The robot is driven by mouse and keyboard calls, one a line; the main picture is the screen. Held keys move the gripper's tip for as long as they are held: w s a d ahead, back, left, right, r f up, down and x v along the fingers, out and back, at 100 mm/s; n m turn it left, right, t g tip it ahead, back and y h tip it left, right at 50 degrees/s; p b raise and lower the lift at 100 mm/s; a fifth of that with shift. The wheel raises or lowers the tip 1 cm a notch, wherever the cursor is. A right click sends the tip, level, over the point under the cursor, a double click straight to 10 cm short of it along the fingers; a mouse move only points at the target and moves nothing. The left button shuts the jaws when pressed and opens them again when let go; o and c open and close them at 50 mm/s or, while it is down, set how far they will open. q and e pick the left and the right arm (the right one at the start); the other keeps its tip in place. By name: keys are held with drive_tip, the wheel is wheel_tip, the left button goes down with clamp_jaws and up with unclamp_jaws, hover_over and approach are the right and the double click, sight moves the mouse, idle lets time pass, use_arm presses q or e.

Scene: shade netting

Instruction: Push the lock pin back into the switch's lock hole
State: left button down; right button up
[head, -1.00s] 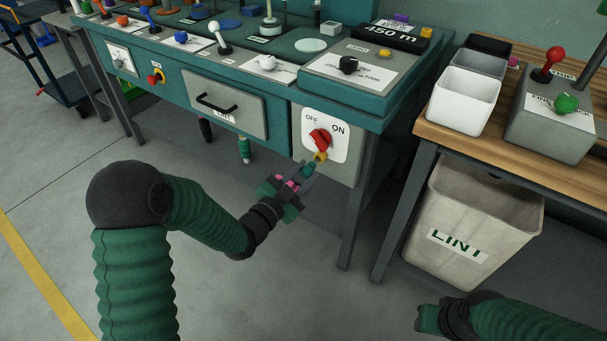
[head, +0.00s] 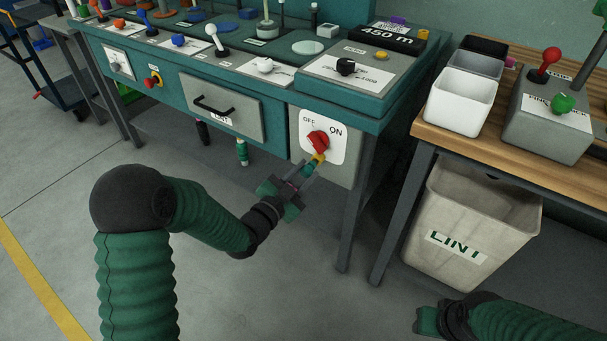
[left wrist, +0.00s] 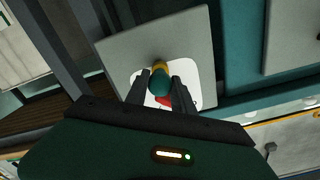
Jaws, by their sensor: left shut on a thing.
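The red rotary switch (head: 318,140) sits on a white plate marked OFF and ON, on the bench's front panel. A yellow piece (head: 319,158) shows just below the red knob. My left gripper (head: 313,168) reaches up to it from below and is shut on the lock pin's rounded teal head. In the left wrist view the teal head (left wrist: 159,83) lies between the two dark fingers (left wrist: 160,88), with the yellow piece (left wrist: 159,65) beyond it. The fingers and head hide the hole and how deep the pin sits. My right gripper (head: 428,320) is low at the right, away from the switch.
A drawer with a black handle (head: 214,107) is left of the switch. A bench leg (head: 355,215) stands to its right. A wooden table (head: 450,139) with bins and a grey lever box is at the right, above a LINT bin (head: 468,220). Floor below is clear.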

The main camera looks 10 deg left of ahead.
use_arm(q)
drive_tip(key=shift+w, duration=0.25)
drive_tip(key=shift+w+d, duration=0.2)
drive_tip(key=shift+w, duration=0.15)
drive_tip(key=shift+r, duration=0.1)
drive_tip(key=c, duration=1)
unclamp_jaws()
drive_tip(key=p+v, duration=0.7)
drive_tip(key=v, duration=0.9)
drive_tip(key=shift+s, duration=0.35)
